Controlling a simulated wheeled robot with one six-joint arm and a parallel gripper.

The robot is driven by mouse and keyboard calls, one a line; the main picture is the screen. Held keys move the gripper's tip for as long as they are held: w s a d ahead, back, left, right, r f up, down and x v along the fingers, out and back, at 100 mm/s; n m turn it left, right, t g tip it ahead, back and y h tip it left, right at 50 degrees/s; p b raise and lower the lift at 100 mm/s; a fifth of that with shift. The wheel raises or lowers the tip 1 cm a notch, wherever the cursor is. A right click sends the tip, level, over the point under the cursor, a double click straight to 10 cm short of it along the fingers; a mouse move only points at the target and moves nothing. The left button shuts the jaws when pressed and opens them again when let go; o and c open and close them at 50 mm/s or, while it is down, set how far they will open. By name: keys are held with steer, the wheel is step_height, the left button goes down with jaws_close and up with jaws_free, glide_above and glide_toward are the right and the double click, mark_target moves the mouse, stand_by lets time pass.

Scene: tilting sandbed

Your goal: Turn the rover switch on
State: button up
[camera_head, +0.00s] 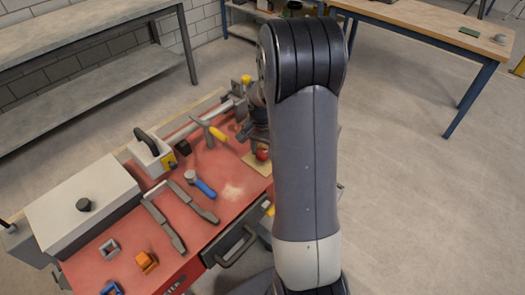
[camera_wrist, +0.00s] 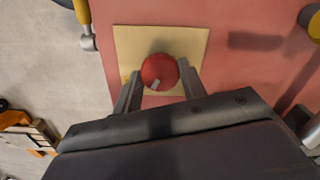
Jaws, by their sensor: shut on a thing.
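A round red knob, seemingly the rover switch, shows in the wrist view (camera_wrist: 159,70) with a small grey mark on its lower part. It sits on a square tan plate (camera_wrist: 125,42) on the red bench top. My gripper (camera_wrist: 159,76) has one finger on each side of the knob and is shut on it. In the head view the red knob (camera_head: 262,152) and the tan plate (camera_head: 256,167) show just left of my arm. My arm hides part of them there.
The red bench (camera_head: 215,165) holds a yellow-handled hammer (camera_head: 214,131), a blue-handled tool (camera_head: 201,186), a grey box with a black handle (camera_head: 152,155), a large pale box (camera_head: 85,205) and an orange block (camera_head: 146,261). Open floor lies right of my arm.

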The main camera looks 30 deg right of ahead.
mark_target(263, 153)
steer(key=shift+m, duration=1.8)
steer(key=shift+b, duration=0.3)
steer(key=o, duration=1)
steer(key=shift+c, duration=0.2)
steer(key=shift+r, duration=0.1)
step_height(263, 153, up, 11)
steer(key=shift+f, duration=0.2)
